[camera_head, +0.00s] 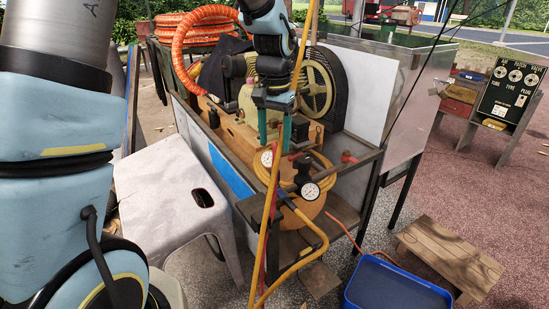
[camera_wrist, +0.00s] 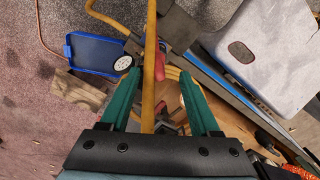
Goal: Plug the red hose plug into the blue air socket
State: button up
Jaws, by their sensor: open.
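My gripper (camera_head: 274,141) points down over the front of the compressor cart, its two teal fingers apart. In the wrist view the gripper (camera_wrist: 159,78) is open, with a yellow hose (camera_wrist: 150,55) crossing the picture between the fingers. A red part (camera_wrist: 160,64) shows beyond the fingertips beside that hose; I cannot tell whether it is the hose plug. In the head view the yellow hose (camera_head: 279,150) passes in front of my gripper, with a red length (camera_head: 268,207) beside it lower down. I cannot make out the blue air socket; the hoses and gauges crowd that area.
Two gauges (camera_head: 310,191) and a red-handled fitting (camera_head: 348,158) sit at the cart's front. A grey stool (camera_head: 165,185) stands left. A blue tray (camera_head: 395,290) and wooden step (camera_head: 450,255) are at lower right.

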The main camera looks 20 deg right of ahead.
aim_at(275, 161)
jog(key=shift+r, duration=1.05)
jog(key=shift+r+p, duration=0.15)
jog(key=shift+p, duration=0.25)
jog(key=shift+c, duration=1.4)
jog(key=shift+w+r+n+p, duration=0.1)
jog(key=shift+r+n+p, duration=0.1)
jog(key=shift+n+p, duration=0.45)
jog(key=shift+c, duration=0.8)
jog(key=n+p, duration=0.1)
jog(key=p, duration=0.2)
jog(key=shift+r, duration=0.1)
jog(key=shift+c, duration=1.4)
jog(key=shift+n+p, duration=0.85)
jog(key=shift+p, duration=0.3)
grip_shut()
jog(key=shift+d+f+n, duration=0.1)
jog(key=shift+f+n, duration=0.2)
jog(key=shift+f, duration=0.05)
jog(key=shift+f+b, duration=2.1)
jog(key=shift+f, duration=0.9)
